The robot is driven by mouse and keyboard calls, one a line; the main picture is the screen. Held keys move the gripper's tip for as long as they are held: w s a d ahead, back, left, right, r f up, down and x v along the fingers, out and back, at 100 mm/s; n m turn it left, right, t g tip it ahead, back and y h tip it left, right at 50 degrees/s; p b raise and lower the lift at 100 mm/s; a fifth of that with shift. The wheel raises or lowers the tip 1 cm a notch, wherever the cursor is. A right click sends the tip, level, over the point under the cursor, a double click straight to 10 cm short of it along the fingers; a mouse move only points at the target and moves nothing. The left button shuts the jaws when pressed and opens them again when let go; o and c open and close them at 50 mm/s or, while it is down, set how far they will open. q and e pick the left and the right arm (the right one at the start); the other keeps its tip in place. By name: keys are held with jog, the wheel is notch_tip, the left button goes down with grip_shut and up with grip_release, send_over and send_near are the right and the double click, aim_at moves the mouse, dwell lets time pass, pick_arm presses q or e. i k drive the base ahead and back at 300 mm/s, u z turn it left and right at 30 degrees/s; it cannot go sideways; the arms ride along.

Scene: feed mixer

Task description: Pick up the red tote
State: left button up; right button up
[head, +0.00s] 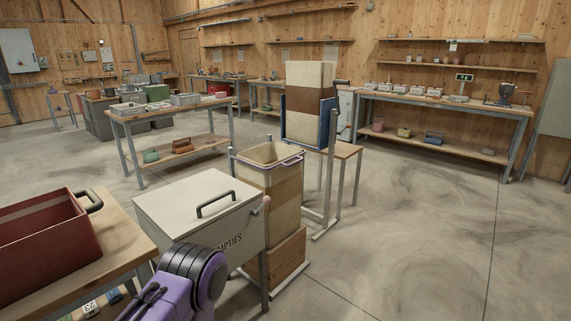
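The red tote (45,245) stands upright on a wooden-topped bench (112,243) at the left of the head view. Its left part is cut off by the picture edge. A dark handle (91,200) sticks out at its right end, and its inside looks empty where I can see it. A purple link of my own arm shows at the bottom, to the right of the bench and in front of the white box. No fingers of either gripper are in view, and nothing is seen touching the tote.
A white lidded box (200,209) marked "EMPTIES" stands right of the bench. Workbenches (445,100) line the back. The floor at right is clear.

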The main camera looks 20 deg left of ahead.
aim_at(45, 238)
jog(key=u, duration=0.9)
jog(key=i, duration=0.85)
jog(key=u, duration=0.95)
